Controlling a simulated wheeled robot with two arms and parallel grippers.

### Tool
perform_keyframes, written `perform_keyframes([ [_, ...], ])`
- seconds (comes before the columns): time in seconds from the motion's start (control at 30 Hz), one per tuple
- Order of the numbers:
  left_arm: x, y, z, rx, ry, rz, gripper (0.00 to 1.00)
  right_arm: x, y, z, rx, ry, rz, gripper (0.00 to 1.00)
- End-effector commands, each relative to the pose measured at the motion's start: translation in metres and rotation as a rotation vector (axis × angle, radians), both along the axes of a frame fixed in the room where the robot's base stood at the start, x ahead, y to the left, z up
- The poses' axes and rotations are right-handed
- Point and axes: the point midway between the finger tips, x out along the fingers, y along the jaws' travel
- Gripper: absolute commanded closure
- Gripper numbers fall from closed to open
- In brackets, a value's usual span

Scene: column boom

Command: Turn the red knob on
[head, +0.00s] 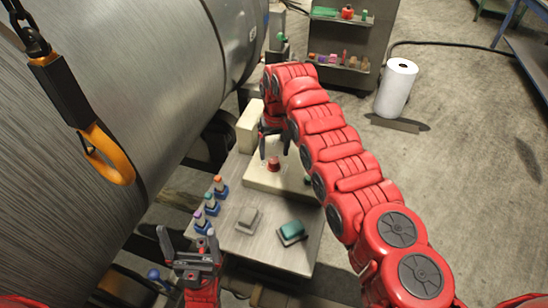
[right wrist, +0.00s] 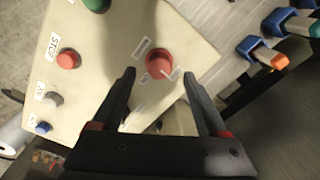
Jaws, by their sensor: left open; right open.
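The red knob (right wrist: 160,63) is round, with a pale mark at its lower right edge, on a cream panel (right wrist: 100,110). In the head view the red knob (head: 273,164) stands on the panel on a grey table. My right gripper (right wrist: 159,75) is open and empty above the panel, its fingertips on either side of the knob in the right wrist view. I cannot tell whether they touch it. In the head view my right gripper (head: 275,151) partly hides the panel. My left gripper (head: 193,256) is open and empty at the table's near left edge.
A red STOP button (right wrist: 67,59), a green button (right wrist: 97,4), a white button (right wrist: 54,99) and a blue button (right wrist: 43,127) share the panel. Several coloured tools stand on the table's left (head: 211,203). A large metal cylinder (head: 130,80) bounds the left.

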Motion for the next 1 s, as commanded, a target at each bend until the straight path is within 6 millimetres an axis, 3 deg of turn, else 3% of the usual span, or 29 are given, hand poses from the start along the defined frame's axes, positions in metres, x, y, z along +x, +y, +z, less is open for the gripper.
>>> perform_keyframes([
  [0.1, 0.0, 0.0, 0.004, 0.0, 0.0, 0.0, 0.0, -0.003, 0.002, -0.026, -0.003, 0.008, 0.004, 0.24],
  [0.2, 0.0, 0.0, 0.003, 0.0, 0.0, 0.0, 0.0, -0.001, 0.002, -0.038, -0.003, 0.002, 0.002, 0.24],
  [0.53, 0.0, 0.0, 0.003, 0.0, 0.0, 0.0, 0.0, -0.001, 0.001, -0.043, -0.002, 0.0, 0.001, 0.26],
  [0.93, 0.0, 0.0, 0.003, 0.0, 0.0, 0.0, 0.0, -0.001, 0.001, -0.042, -0.002, 0.0, 0.001, 0.98],
  [1.0, 0.0, 0.0, 0.003, 0.0, 0.0, 0.0, 0.0, -0.001, 0.001, -0.042, -0.002, 0.0, 0.001, 1.0],
])
